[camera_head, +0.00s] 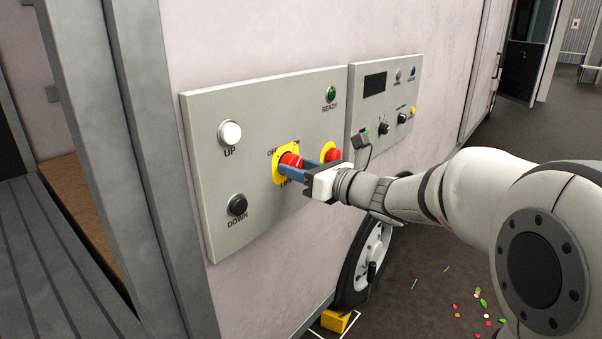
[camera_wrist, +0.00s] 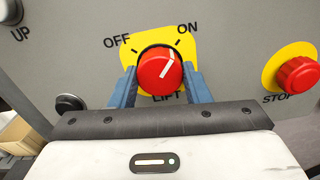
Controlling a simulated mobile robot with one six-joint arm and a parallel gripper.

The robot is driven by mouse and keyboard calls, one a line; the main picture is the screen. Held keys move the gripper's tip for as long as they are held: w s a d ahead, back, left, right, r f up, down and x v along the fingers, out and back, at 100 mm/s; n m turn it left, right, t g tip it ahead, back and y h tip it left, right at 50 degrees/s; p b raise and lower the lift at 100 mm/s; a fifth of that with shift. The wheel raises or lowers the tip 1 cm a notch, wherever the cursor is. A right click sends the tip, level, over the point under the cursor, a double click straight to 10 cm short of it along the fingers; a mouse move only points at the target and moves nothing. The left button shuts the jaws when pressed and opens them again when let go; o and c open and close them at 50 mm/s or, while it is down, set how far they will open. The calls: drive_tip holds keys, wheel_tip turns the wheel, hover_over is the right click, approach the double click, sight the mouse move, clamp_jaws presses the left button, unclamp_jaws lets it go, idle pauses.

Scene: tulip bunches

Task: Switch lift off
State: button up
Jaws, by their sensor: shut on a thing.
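The red LIFT rotary switch (camera_wrist: 158,72) sits on a yellow plate (camera_wrist: 187,45) marked OFF at left and ON at right. Its white pointer line tilts to the right, toward ON. My gripper (camera_wrist: 158,88) has its two blue fingers on either side of the red knob, shut on it. In the head view, the knob (camera_head: 290,161) shows at the tips of my gripper (camera_head: 303,166), which reaches in from the right. The fingers and wrist cover part of the plate's lower right and the LIFT label there.
The grey panel (camera_head: 225,110) also carries a white UP button (camera_head: 230,132), a black DOWN button (camera_head: 237,204), a green READY lamp (camera_head: 331,93) and a red STOP button (camera_wrist: 298,75) close to the right. A second panel (camera_head: 410,75) is further right.

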drive_tip(key=n+b, duration=1.6)
drive_tip(key=b, duration=0.6)
drive_tip(key=shift+n, duration=0.4)
drive_tip(key=o, duration=1)
drive_tip(key=shift+a, duration=0.1)
drive_tip(key=v, duration=0.7)
drive_tip(key=shift+s+d+p, duration=0.25)
drive_tip(key=shift+d+p, duration=0.1)
